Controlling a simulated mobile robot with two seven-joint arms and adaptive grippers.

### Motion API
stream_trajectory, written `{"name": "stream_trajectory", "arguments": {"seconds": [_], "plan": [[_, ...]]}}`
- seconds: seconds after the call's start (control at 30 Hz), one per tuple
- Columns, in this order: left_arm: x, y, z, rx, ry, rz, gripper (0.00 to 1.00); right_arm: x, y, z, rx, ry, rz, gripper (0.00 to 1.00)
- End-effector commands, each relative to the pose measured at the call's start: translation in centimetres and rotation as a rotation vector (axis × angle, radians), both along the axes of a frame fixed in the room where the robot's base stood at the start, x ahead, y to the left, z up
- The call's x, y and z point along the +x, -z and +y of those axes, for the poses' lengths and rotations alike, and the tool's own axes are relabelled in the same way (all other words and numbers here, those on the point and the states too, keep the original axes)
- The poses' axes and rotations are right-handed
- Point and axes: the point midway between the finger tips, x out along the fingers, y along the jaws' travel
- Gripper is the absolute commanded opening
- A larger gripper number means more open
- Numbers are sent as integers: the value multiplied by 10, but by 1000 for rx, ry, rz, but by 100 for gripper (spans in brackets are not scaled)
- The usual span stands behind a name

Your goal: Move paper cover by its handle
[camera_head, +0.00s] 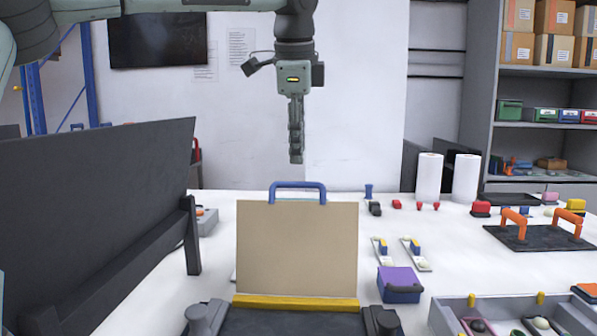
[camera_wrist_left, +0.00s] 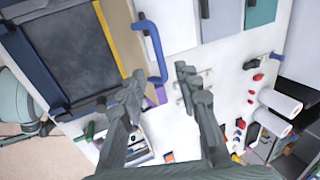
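The paper cover (camera_head: 297,248) is a brown board standing upright in the middle of the table, with a yellow strip (camera_head: 297,302) along its bottom. Its blue handle (camera_head: 297,186) arches over the top edge. In the left wrist view the cover (camera_wrist_left: 120,32) is seen from above, with the blue handle (camera_wrist_left: 152,45) beside it. My left gripper (camera_head: 296,160) points down a little above the handle, not touching it. In the left wrist view its fingers (camera_wrist_left: 160,80) are spread apart with nothing between them. My right gripper is in neither view.
On the right are a purple-topped box (camera_head: 400,283), a grey parts tray (camera_head: 445,318) and a dark plate with orange handles (camera_head: 540,238). White paper rolls (camera_head: 429,177) stand behind. Space above the handle is free.

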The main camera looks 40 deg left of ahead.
Motion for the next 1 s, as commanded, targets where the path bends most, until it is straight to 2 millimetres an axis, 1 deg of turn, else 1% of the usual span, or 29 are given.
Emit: {"name": "stream_trajectory", "arguments": {"seconds": [0.03, 0.2, 0.4, 0.53, 0.77, 1.0], "plan": [[2, 9, 2, 0, -1, 4, 32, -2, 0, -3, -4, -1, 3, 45], [10, 36, 7, 0, -1, 4, 32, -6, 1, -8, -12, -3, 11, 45], [16, 57, 11, 0, -1, 2, 32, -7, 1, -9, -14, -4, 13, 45], [18, 63, 12, 0, -1, 1, 32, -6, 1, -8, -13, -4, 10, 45], [18, 63, 12, 0, -2, 0, 32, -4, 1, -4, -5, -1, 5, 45], [18, 63, 12, 0, -2, 0, 3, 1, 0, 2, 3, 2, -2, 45]]}}
